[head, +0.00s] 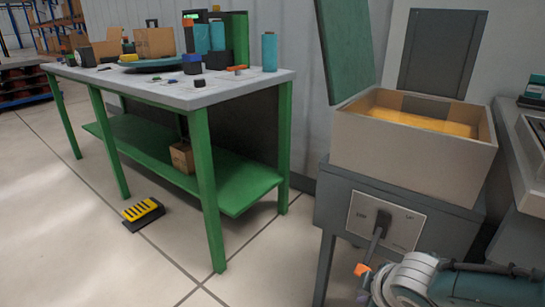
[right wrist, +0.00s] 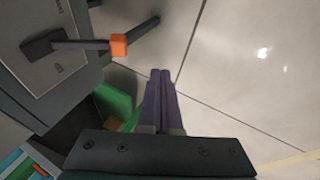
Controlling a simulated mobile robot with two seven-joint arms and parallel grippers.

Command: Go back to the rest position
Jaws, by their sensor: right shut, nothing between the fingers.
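My right gripper (right wrist: 161,73) shows in the right wrist view, its two dark fingers together and empty, over the pale floor. It is apart from the orange-tipped lever (right wrist: 85,44), which lies to its left in that picture. In the head view my right arm comes in at the lower right, beside the lever (head: 377,238); the fingers are hardly visible there. The lever points down from a light panel (head: 407,228) on a grey cabinet. My left gripper is not in view.
An open beige box (head: 410,150) with a yellow-orange inside stands on the cabinet. A grey counter (head: 520,165) is at the right edge. A green-legged workbench (head: 180,95) holding several items stands left. A yellow-and-black pedal (head: 143,213) lies on the otherwise clear front floor.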

